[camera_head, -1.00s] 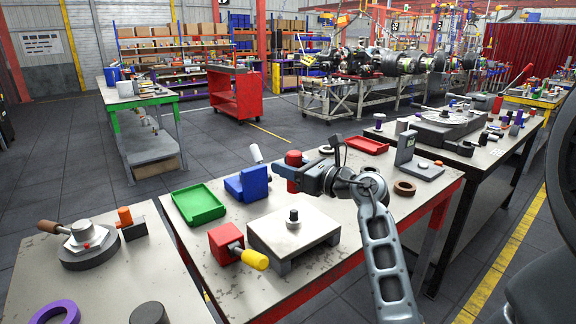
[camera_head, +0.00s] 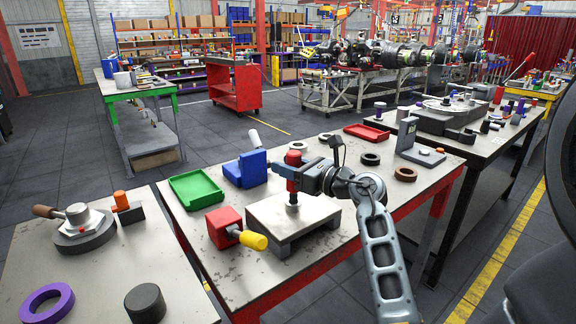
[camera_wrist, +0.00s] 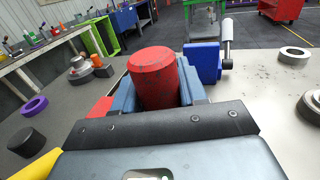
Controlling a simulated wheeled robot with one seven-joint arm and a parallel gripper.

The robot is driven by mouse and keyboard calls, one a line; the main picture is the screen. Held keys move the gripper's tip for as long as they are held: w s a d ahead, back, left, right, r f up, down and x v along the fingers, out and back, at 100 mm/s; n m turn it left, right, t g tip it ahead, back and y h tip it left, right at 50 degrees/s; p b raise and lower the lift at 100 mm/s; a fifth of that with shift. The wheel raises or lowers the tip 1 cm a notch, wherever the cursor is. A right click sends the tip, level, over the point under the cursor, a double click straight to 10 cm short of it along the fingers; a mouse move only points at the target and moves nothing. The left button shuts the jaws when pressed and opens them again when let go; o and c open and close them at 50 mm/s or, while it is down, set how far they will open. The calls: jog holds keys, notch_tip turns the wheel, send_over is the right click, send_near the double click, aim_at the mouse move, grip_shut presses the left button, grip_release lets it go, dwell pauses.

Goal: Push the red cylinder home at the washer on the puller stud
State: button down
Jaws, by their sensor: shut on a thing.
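The red cylinder (camera_head: 293,158) is held upright between the jaws of my gripper (camera_head: 297,172). In the wrist view the red cylinder (camera_wrist: 154,77) fills the space between the blue fingers (camera_wrist: 155,90). A short metal stud (camera_head: 292,208) stands on the low grey stand (camera_head: 268,216). The jaws are right above this stud, and the cylinder's lower end lies close over it or on it. I cannot tell if they touch, and my jaws hide part of the join. No washer is clearly seen at the stud.
A blue block (camera_head: 251,167) and green tray (camera_head: 195,188) lie behind left. A red block with a yellow handle (camera_head: 254,240) stands close left of the stand. A black ring (camera_head: 370,159), brown ring (camera_head: 405,175) and red tray (camera_head: 366,132) lie on the right.

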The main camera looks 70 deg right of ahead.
jog(key=shift+f+b, duration=1.15)
jog(key=shift+f, duration=0.65)
jog(key=c, duration=0.5)
grip_release()
jog(key=shift+c, duration=0.2)
jog(key=shift+f, duration=0.1)
jog(key=shift+s, duration=0.1)
jog(key=shift+b+v, duration=0.65)
jog(key=shift+v, duration=3.15)
